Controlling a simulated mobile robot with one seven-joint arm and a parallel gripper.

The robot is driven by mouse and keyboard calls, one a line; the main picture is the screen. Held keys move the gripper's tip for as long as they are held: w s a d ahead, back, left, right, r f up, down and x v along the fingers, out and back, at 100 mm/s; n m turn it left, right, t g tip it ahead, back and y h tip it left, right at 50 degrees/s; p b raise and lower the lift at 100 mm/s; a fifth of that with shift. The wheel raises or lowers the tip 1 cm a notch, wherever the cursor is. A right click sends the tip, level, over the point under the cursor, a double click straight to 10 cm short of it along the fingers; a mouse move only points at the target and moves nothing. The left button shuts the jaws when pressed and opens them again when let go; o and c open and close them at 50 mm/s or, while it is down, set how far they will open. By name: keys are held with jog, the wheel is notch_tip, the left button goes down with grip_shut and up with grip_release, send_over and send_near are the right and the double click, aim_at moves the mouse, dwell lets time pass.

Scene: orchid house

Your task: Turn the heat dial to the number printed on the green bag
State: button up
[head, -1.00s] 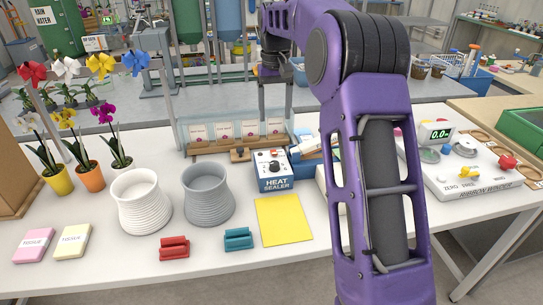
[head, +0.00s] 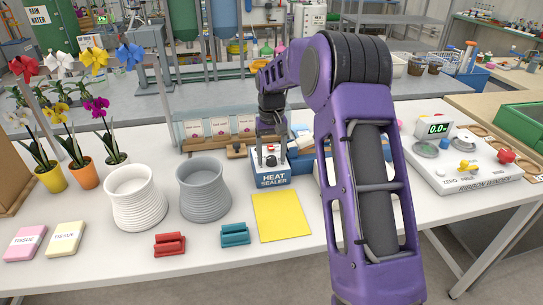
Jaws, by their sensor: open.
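The blue and white heat sealer (head: 272,181) stands on the white table behind a yellow sheet. A dark dial (head: 271,161) shows on its face, with a small red part above it. The dial's numbers are too small to read. My gripper (head: 269,158) is open and comes down from above at the sealer's top, with its fingers either side of the dial area. I cannot tell whether they touch it. No green bag is recognisable in view; pale packets (head: 219,127) stand in a clear-fronted rack behind the sealer.
White (head: 136,198) and grey (head: 203,190) ribbed pots stand left of the sealer. Red (head: 169,244) and teal (head: 235,234) holders and the yellow sheet (head: 281,217) lie in front. My arm hides part of the table.

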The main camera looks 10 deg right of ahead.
grip_shut()
dwell(0.4)
jog(key=shift+m, duration=0.4)
jog(key=m+p, duration=0.1)
jog(key=m, duration=0.1)
jog(key=shift+r+m, duration=0.1)
jog(key=shift+m, duration=0.3)
jog(key=m+p, duration=0.1)
jog(key=m, duration=0.3)
dwell(0.4)
